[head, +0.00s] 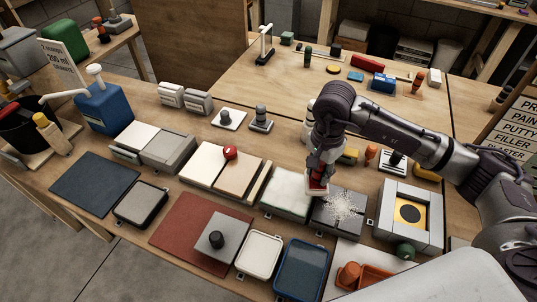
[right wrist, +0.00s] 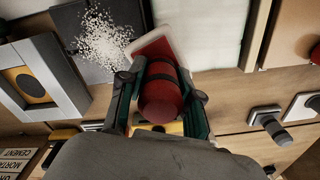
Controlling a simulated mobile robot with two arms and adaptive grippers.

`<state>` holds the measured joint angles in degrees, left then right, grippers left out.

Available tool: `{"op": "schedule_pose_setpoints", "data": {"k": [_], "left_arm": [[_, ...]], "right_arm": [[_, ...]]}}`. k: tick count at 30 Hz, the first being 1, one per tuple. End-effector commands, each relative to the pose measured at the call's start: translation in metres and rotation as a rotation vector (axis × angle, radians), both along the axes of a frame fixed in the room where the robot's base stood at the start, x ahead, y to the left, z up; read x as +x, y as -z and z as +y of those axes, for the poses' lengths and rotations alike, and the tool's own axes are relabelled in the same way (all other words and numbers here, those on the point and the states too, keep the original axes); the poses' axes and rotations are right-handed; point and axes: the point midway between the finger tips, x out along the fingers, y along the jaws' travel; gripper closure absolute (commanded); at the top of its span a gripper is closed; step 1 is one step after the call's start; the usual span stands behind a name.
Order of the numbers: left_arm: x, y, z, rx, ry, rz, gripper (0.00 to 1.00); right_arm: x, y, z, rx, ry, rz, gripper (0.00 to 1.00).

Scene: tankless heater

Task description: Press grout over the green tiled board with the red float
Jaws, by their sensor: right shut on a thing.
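The red float (head: 318,182) has a red handle and a pale, flat base. My right gripper (head: 319,170) is shut on its handle; the right wrist view also shows the float (right wrist: 160,98) between both fingers. The pale green-white board (head: 286,191), seemingly the green tiled board, lies flat just left of the float. A dark slab (head: 325,217) with a heap of white grains (head: 343,205) lies to its right. The float's base is over the border between the two; whether it touches either is unclear. My left gripper is not in view.
A grey frame with a yellow panel (head: 410,210) stands right of the dark slab. A blue tray (head: 301,268) and a white tray (head: 260,255) lie in front. A board with a red knob (head: 230,153) is to the left. The bench is crowded.

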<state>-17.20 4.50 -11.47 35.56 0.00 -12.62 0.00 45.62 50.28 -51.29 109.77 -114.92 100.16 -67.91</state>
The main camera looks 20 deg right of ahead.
Motion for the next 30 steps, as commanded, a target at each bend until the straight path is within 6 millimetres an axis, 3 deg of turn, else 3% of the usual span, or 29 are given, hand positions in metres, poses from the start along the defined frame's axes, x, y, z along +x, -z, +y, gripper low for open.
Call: {"op": "schedule_pose_setpoints", "data": {"k": [15,30], "left_arm": [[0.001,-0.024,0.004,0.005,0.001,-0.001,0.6],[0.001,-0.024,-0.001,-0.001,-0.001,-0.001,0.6]], "right_arm": [[0.003,-0.049,-0.007,0.0,0.016,-0.003,0.94],[0.002,-0.052,-0.007,0.001,0.018,-0.002,0.94]]}}
